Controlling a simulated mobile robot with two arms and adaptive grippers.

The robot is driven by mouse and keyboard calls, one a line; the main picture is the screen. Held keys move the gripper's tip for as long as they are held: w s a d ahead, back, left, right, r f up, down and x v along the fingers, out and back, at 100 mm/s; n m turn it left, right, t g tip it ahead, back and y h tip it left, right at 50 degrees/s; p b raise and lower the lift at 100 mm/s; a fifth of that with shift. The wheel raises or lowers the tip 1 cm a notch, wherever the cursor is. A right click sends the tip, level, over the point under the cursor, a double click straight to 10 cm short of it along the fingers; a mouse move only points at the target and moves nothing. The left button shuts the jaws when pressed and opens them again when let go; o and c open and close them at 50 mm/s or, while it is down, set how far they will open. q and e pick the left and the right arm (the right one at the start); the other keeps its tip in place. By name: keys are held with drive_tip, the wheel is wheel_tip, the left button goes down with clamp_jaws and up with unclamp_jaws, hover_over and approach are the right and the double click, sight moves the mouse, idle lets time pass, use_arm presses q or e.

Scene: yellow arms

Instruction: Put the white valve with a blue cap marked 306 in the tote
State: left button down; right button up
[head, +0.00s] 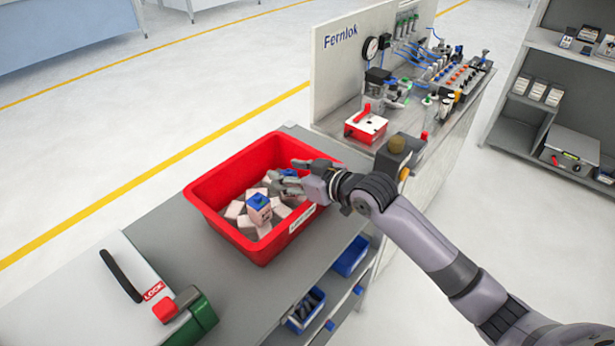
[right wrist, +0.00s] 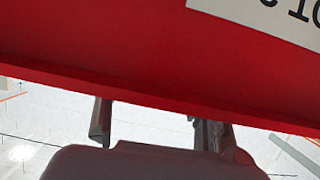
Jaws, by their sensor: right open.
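The red tote (head: 222,225) stands on the grey bench and holds several pale blocks. One pale block with a blue top (head: 259,208) lies on the pile, its marking too small to read. More blue shows close by my right gripper (head: 294,176), partly hidden by its fingers. I cannot tell which piece is the valve marked 306. My right gripper is open, over the tote's far right part. In the right wrist view its two fingers (right wrist: 154,128) are apart with nothing between them, and the red tote wall (right wrist: 120,50) with a white label fills the top. My left gripper is out of view.
A grey-white case (head: 90,290) with a black handle stands at the left front of the bench. Blue bins (head: 350,257) sit below the bench edge. A Fernlok panel (head: 345,50) with valves, hoses and a red box (head: 366,124) stands behind right.

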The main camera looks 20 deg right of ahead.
drive_tip(key=b+v, duration=0.1)
drive_tip(key=v, duration=0.9)
drive_tip(key=shift+s+b, duration=0.15)
drive_tip(key=shift+b, duration=0.15)
drive_tip(key=shift+d+r, duration=0.1)
drive_tip(key=shift+s, duration=0.1)
